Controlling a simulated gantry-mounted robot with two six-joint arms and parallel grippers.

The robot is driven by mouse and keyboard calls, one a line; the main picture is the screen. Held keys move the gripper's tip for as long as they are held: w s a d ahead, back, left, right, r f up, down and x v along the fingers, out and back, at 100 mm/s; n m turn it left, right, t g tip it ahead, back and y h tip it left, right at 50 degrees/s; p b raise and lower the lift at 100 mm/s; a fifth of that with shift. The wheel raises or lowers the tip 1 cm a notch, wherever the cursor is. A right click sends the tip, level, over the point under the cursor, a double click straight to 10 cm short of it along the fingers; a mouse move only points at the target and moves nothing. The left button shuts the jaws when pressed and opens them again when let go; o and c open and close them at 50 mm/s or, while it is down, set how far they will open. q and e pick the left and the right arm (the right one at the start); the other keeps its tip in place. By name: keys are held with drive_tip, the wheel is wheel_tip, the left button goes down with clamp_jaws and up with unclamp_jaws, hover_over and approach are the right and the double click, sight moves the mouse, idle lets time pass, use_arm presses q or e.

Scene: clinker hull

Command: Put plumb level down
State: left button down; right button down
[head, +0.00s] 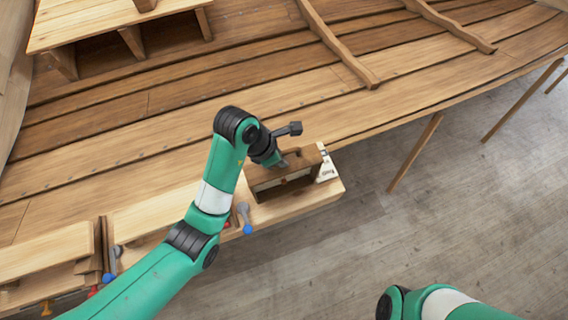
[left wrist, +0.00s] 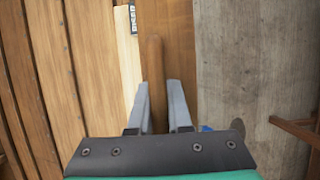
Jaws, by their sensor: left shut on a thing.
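My left gripper (head: 284,162) is over a brown wooden box-like piece (head: 290,186) on the pale bench (head: 328,194) beside the hull. In the left wrist view, the left gripper's fingers (left wrist: 160,105) are shut on a narrow brown wooden bar, which I take to be the plumb level (left wrist: 154,62). The bar runs away from the gripper, with brown wood under or behind it. I cannot tell whether it touches that wood. The gripper and wrist partly hide it in the head view. My right gripper is out of view.
The planked hull (head: 170,125) with ribs (head: 340,45) fills the back. Clamps with blue ends (head: 246,222) stand on the bench's front edge. A small white labelled item (head: 327,168) lies at the bench's right end. Grey floor (head: 430,220) is open at the right, past slanted wooden props (head: 415,152).

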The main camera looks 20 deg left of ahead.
sight(284, 174)
use_arm(q)
wheel_tip(284, 174, down, 3)
drive_tip(key=shift+r, duration=0.15)
drive_tip(key=shift+f+b, duration=0.2)
drive_tip(key=shift+b, duration=0.1)
drive_tip(key=c, duration=0.8)
unclamp_jaws()
drive_tip(key=shift+s, duration=0.1)
drive_tip(key=shift+c, duration=0.2)
drive_tip(key=shift+r, duration=0.15)
